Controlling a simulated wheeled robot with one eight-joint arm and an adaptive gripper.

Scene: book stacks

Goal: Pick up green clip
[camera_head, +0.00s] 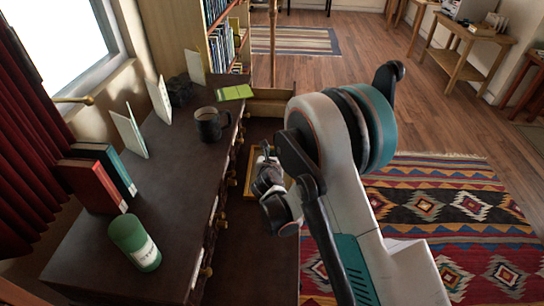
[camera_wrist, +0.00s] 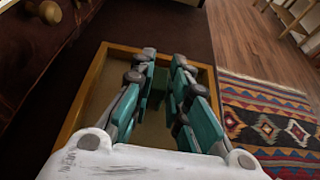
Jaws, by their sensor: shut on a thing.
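My gripper (camera_wrist: 164,62) points down over a shallow wood-framed tray or box (camera_wrist: 88,92). Its two teal-padded fingers are close together, with a small dark green thing between them, which appears to be the green clip (camera_wrist: 158,84). Most of the clip is hidden by the fingers, and its shape is unclear. In the head view, my gripper (camera_head: 268,178) is to the right of the dark cabinet, above the tray's yellowish frame (camera_head: 249,172). The clip cannot be made out there.
The dark cabinet (camera_head: 175,185) on the left bears a green canister (camera_head: 134,242), red and teal books (camera_head: 96,185), a dark mug (camera_head: 210,124) and a flat green item (camera_head: 234,92). Its knobbed drawers face my arm. A patterned rug (camera_head: 450,210) and open floor lie right.

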